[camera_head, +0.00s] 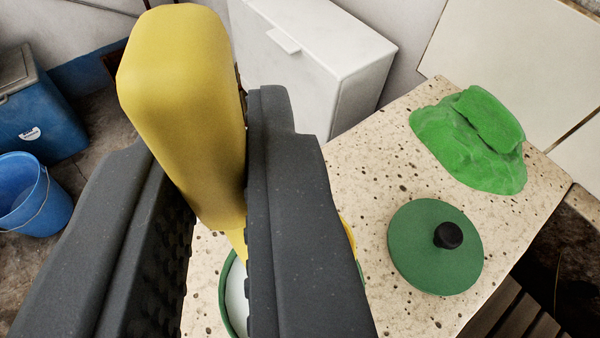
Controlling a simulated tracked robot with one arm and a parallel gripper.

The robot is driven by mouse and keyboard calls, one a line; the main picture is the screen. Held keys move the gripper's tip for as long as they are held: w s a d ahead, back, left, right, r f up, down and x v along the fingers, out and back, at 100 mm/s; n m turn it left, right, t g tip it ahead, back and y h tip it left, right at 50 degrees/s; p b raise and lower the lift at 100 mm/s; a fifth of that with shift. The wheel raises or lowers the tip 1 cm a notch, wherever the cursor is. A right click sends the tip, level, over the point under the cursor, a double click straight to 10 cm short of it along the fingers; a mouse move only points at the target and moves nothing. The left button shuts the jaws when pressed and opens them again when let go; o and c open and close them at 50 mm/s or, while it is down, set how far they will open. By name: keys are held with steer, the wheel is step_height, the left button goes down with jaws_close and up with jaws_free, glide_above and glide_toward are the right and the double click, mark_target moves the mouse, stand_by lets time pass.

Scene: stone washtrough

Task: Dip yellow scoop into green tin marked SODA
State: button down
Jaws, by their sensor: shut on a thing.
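My gripper (220,230) is shut on the yellow scoop (183,100). The scoop's thick handle stands up between the two dark fingers. Its lower part narrows downward, and a bit of yellow shows past the right finger. Below it is the green tin (228,308), with its green rim and whitish inside partly in view. The right finger hides most of the tin and the scoop's lower end, so I cannot tell whether the scoop touches the contents. No SODA marking shows.
A green lid (420,262) with a black knob lies on the speckled stone top (370,190), right of the tin. A crumpled green cloth (470,150) lies behind it. A white box (310,60) stands at the back. A blue bucket (35,200) and blue bin (45,115) are at left.

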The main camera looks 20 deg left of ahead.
steer(key=shift+s+p, duration=0.1)
steer(key=shift+p, duration=0.2)
step_height(320, 180, down, 12)
steer(key=b, duration=0.4)
stand_by(1.4)
steer(key=shift+r, duration=0.15)
stand_by(1.9)
steer(key=shift+r+p, duration=3.45)
steer(key=shift+r, duration=1.95)
